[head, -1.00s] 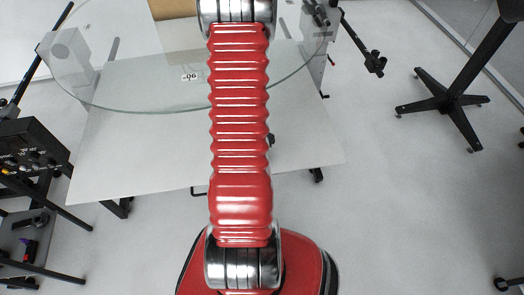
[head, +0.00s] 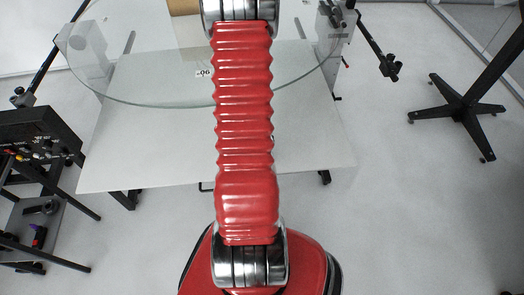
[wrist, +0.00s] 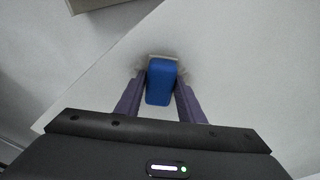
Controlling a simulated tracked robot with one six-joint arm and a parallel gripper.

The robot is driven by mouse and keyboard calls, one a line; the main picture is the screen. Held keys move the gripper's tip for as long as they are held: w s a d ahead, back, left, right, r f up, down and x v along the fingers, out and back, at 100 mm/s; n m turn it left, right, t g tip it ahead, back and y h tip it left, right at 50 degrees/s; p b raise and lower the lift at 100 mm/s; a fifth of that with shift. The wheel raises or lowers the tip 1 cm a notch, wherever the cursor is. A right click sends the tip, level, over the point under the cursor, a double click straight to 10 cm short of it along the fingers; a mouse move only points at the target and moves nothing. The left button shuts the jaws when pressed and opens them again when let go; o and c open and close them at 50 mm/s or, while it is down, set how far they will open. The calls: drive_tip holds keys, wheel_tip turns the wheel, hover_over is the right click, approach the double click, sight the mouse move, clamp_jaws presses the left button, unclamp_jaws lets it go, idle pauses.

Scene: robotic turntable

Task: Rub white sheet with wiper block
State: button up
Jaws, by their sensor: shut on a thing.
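My gripper (wrist: 160,90) shows in the wrist view with its two purple fingers on either side of a blue wiper block (wrist: 160,84). It is shut on the block. A pale strip shows at the block's far edge. The block is over a white sheet (wrist: 110,90), with soft shadows around its far end; I cannot tell whether it touches the sheet. In the head view the white table surface (head: 120,150) lies under the round glass plate. My red arm covers the middle of that view, and my gripper and the block are hidden there.
The round glass turntable plate (head: 130,100) carries a small label (head: 203,73). A black control box (head: 40,137) stands at the left. A black stand with a star-shaped foot (head: 462,108) is at the right.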

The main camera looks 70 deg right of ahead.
drive_tip(key=shift+a+f, duration=0.1)
drive_tip(key=shift+a, duration=0.05)
drive_tip(key=shift+w+a, duration=0.4)
drive_tip(key=shift+w, duration=0.45)
drive_tip(key=shift+w+a, duration=0.35)
drive_tip(key=shift+w, duration=0.45)
